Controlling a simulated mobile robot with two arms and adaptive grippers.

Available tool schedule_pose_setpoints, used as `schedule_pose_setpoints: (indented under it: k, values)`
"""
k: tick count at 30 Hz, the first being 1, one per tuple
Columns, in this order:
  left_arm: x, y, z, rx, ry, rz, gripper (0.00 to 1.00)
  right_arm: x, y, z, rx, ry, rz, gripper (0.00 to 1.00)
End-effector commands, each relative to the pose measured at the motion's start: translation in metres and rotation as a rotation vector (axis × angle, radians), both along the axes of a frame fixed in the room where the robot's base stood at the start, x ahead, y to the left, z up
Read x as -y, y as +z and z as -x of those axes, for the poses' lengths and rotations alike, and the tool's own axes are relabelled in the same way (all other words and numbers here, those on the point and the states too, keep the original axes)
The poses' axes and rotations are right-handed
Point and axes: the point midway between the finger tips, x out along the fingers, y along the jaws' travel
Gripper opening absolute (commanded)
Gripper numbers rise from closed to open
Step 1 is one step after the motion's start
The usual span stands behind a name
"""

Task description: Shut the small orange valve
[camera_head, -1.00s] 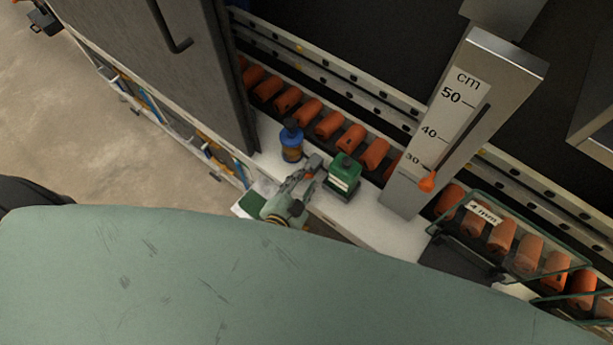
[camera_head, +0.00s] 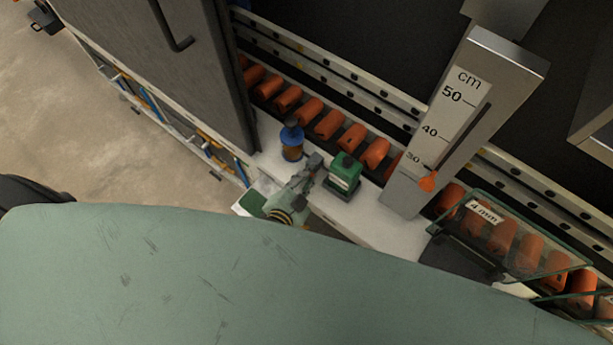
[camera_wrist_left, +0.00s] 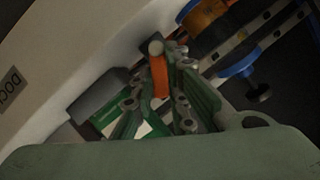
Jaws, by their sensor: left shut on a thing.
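The small orange valve shows in the left wrist view as a narrow orange handle (camera_wrist_left: 159,76) standing between my fingers. My left gripper (camera_wrist_left: 160,90) is shut on this handle, with green and grey finger links on both sides. In the head view my left gripper (camera_head: 311,170) reaches over the white ledge, between a blue-topped bottle and a green block. The valve handle cannot be made out there, as the fingers cover it. The valve's base is also hidden. My right gripper is not in view.
A blue and amber bottle (camera_head: 292,142) stands left of the gripper, and a green block (camera_head: 344,174) close on its right. A grey cm gauge (camera_head: 425,150) with an orange pointer rises farther right. Orange rollers (camera_head: 329,124) line the back. A grey door (camera_head: 190,70) stands at left.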

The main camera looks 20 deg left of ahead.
Motion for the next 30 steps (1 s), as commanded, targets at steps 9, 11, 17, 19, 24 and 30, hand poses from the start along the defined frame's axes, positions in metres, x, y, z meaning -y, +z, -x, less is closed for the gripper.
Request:
schedule_pose_setpoints:
  k: [9, 11, 17, 19, 24, 30]
  values:
    - [-0.003, 0.004, 0.0, -0.029, -0.003, 0.067, 0.0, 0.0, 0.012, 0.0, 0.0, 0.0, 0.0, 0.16]
    - [-0.004, 0.005, -0.001, -0.04, -0.002, 0.098, 0.0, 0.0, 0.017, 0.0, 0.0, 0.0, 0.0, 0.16]
    - [-0.01, 0.007, -0.003, -0.089, -0.003, 0.232, 0.0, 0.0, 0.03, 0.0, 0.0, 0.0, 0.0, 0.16]
    - [-0.011, 0.007, -0.003, -0.107, -0.003, 0.281, 0.0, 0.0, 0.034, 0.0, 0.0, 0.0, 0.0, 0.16]
    - [-0.016, 0.006, -0.005, -0.146, -0.002, 0.39, 0.0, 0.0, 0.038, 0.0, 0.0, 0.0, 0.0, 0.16]
    - [-0.019, 0.005, -0.006, -0.18, -0.001, 0.486, 0.0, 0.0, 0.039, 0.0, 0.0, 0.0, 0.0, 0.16]
